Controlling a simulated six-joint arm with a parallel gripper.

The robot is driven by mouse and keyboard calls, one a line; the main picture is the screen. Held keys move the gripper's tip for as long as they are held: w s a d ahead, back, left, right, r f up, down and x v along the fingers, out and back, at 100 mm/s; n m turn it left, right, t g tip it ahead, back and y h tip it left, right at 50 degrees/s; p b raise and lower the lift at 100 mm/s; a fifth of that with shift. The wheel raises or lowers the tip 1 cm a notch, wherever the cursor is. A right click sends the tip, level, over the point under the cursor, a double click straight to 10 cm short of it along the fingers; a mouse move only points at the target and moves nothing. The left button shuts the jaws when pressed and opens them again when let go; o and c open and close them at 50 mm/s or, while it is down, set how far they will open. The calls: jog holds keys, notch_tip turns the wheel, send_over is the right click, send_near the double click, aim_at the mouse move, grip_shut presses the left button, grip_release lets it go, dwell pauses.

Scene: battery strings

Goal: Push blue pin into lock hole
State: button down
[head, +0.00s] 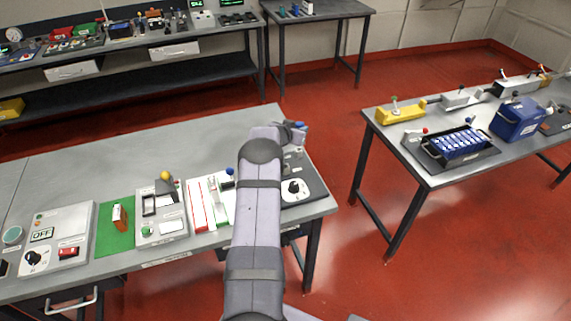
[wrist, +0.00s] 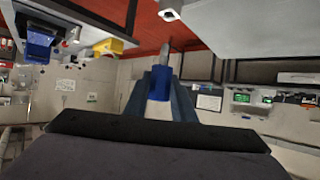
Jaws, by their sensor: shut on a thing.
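My gripper (wrist: 160,92) is shut on the blue pin (wrist: 159,78) in the wrist view. The pin's blue part sits between the two fingers, and its grey tip (wrist: 164,55) points away from the gripper. A small pale fitting (wrist: 168,14) with a dark opening shows beyond the tip, apart from it; I cannot tell whether it is the lock hole. In the head view my gripper (head: 293,130) is at the far right end of the near bench, partly hidden by my arm. The pin is too small there to make out clearly.
The near bench (head: 90,165) holds a panel with a black knob (head: 294,188), a blue-knobbed lever (head: 230,172), a yellow-knobbed device (head: 165,180) and an OFF box (head: 60,235). The right table (head: 445,170) carries a battery tray (head: 460,142) and blue box (head: 518,118). Red floor separates them.

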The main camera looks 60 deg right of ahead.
jog(key=shift+r+p, duration=0.75)
jog(key=shift+r, duration=0.3)
jog(key=shift+w+f, duration=0.1)
jog(key=shift+w, duration=0.15)
jog(key=w+a+r+n+t+b, duration=0.15)
jog(key=w+a+r, duration=0.35)
jog(key=w, duration=0.5)
jog(key=s+a+f+m+g, duration=0.4)
jog(key=s+a, duration=0.1)
jog(key=s, duration=0.4)
jog(key=shift+s+a+b, duration=0.3)
jog(key=shift+s+b, duration=0.05)
jog(key=shift+b, duration=0.1)
